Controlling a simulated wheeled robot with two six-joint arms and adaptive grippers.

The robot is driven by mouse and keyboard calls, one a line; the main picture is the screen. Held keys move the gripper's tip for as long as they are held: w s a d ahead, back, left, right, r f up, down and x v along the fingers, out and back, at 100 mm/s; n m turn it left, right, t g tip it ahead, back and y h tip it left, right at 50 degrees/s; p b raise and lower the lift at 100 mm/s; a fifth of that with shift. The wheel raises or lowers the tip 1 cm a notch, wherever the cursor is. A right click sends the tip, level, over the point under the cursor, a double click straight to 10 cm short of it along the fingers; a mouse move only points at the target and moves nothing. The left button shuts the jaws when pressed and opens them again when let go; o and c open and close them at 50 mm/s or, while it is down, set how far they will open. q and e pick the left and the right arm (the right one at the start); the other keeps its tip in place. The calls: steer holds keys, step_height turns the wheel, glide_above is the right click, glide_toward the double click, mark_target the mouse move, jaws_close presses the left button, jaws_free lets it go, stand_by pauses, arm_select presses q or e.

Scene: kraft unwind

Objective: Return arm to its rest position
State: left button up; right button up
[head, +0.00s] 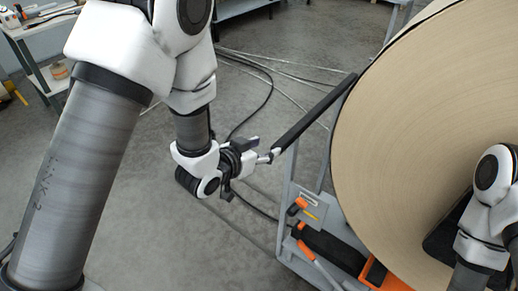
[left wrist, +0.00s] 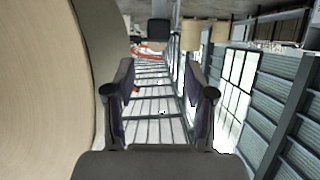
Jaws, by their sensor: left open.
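My left arm comes in from the upper left in the head view. Its left gripper (head: 252,152) is small and partly seen from the side, close to the lower end of a black bar; I cannot tell whether they touch. In the left wrist view the two dark fingers of the left gripper (left wrist: 162,92) stand wide apart with nothing between them. A link of my right arm (head: 487,205) shows at the right edge of the head view. Its gripper cannot be made out.
A big kraft paper roll (head: 410,130) fills the right, by a grey frame (head: 292,215) with the black bar (head: 315,112) and orange-handled tools (head: 300,206). A workbench (head: 45,25) stands upper left. Cables (head: 262,95) lie on the floor. Open floor (head: 160,245) lies below the left gripper.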

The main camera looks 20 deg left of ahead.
arm_select(q)
steer(key=shift+v, duration=1)
steer(key=s+a+f+n+g+y, duration=0.1)
steer(key=s+f+g, duration=0.1)
steer(key=s+f, duration=0.35)
steer(key=s+a+f+n+g, duration=0.1)
steer(key=s+a+f+g, duration=0.15)
steer(key=f, duration=0.65)
steer(key=s+f+n+g+y, duration=0.1)
steer(key=s+f+g, duration=0.1)
steer(key=s+f, duration=0.35)
steer(key=s+a+f+g+y, duration=0.1)
steer(key=s+f+g, duration=0.1)
steer(key=s, duration=0.3)
steer(key=s+a+f+n+g, duration=0.1)
steer(key=s+a+f+g, duration=0.1)
steer(key=s+f, duration=0.2)
steer(key=s+a+f+g+y, duration=0.1)
steer(key=s+f+g, duration=0.1)
steer(key=s, duration=0.4)
steer(key=shift+a+f+y, duration=0.3)
steer(key=shift+a+f, duration=0.1)
steer(key=shift+f, duration=0.15)
steer(key=shift+w, duration=0.15)
